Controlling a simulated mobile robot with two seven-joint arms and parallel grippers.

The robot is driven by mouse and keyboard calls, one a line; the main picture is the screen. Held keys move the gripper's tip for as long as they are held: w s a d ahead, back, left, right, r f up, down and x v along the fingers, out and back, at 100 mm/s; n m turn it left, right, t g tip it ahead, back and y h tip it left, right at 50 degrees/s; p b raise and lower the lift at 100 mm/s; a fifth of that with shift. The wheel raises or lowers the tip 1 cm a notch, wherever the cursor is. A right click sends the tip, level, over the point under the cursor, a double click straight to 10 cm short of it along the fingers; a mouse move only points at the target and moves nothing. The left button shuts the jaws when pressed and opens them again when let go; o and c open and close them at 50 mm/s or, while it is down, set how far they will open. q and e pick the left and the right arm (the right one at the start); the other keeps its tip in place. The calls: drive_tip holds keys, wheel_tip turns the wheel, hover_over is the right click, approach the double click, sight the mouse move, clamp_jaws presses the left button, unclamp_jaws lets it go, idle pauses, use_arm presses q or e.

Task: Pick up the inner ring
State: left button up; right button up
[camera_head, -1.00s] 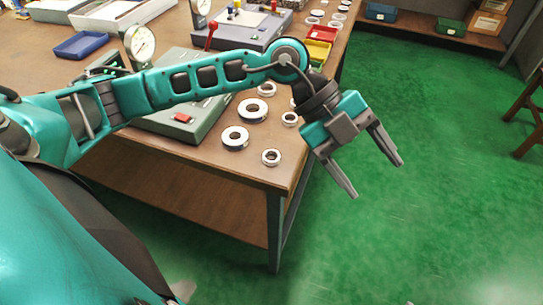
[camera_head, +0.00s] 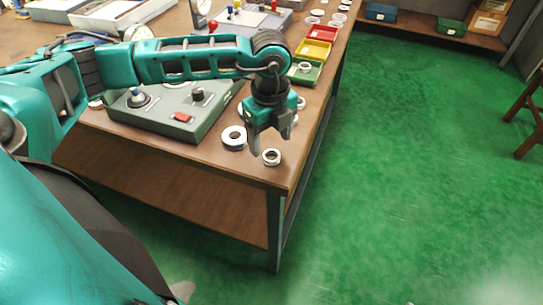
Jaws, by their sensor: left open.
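A small metal ring (camera_head: 271,157), likely an inner ring, lies flat near the front right corner of the wooden table. A larger ring (camera_head: 234,138) lies just left of and behind it. My left gripper (camera_head: 270,147) points down over this corner, open, with its fingertips close above the small ring. I cannot tell whether they touch it. The gripper partly hides other rings behind it, one of which shows at its right (camera_head: 300,103). My right gripper is not in view.
A grey-green device (camera_head: 165,122) with knobs and a red button stands left of the rings. Green (camera_head: 312,76), yellow (camera_head: 313,50) and red (camera_head: 322,33) bins line the table's right side. The table's edge (camera_head: 262,184) is close; green floor (camera_head: 420,170) lies beyond.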

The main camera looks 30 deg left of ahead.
sight(272, 160)
use_arm(q)
drive_tip(key=shift+w+a+f, duration=0.1)
drive_tip(key=shift+w+f, duration=0.15)
drive_tip(key=shift+f, duration=1.15)
drive_tip(key=shift+w+f, duration=0.2)
drive_tip(key=shift+f, duration=1.15)
drive_tip(key=c, duration=1.2)
